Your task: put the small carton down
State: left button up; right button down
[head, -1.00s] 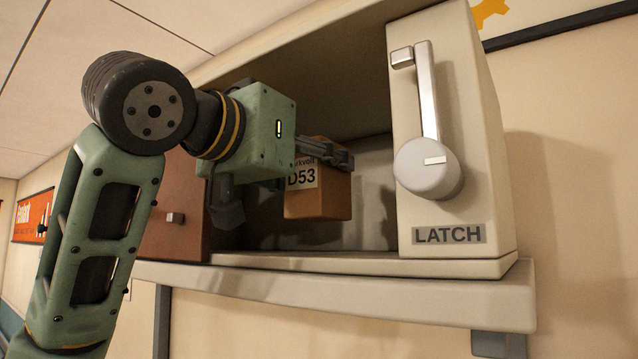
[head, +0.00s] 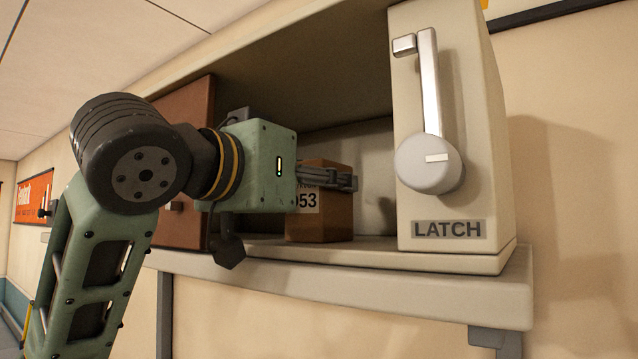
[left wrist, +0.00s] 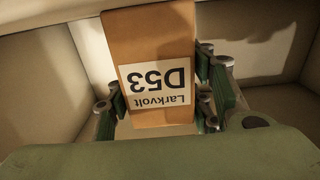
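The small carton (head: 322,225) is orange-brown with a white label reading D53. It stands upright inside the open cabinet, its base at or very close to the cabinet floor (head: 375,246); I cannot tell whether it bears its full weight there. My left gripper (head: 345,180) reaches in from the left and is shut on the carton near its top. In the left wrist view the carton (left wrist: 150,35) sits between the green finger pads (left wrist: 160,100), its label upside down. My right gripper is not in view.
A light panel (head: 455,100) marked LATCH, with a grey lever (head: 430,165), borders the opening on the right. A brown door (head: 185,100) stands at the left. The cabinet rests on a shelf (head: 440,290). Free room shows between the carton and the panel.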

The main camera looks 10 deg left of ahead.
pick_arm(q)
jog(key=shift+o, duration=1.4)
jog(key=shift+r, duration=0.25)
jog(key=b+v, duration=0.3)
jog(key=v, duration=0.1)
jog(key=shift+f, duration=0.35)
jog(key=b+v, duration=0.3)
jog(key=v, duration=0.3)
jog(key=shift+s+a+r, duration=0.1)
jog(key=shift+s+a, duration=0.05)
jog(key=shift+s, duration=0.15)
jog(key=shift+s+a+r+b, duration=0.15)
jog(key=shift+s+a+b, duration=0.15)
jog(key=shift+s, duration=0.3)
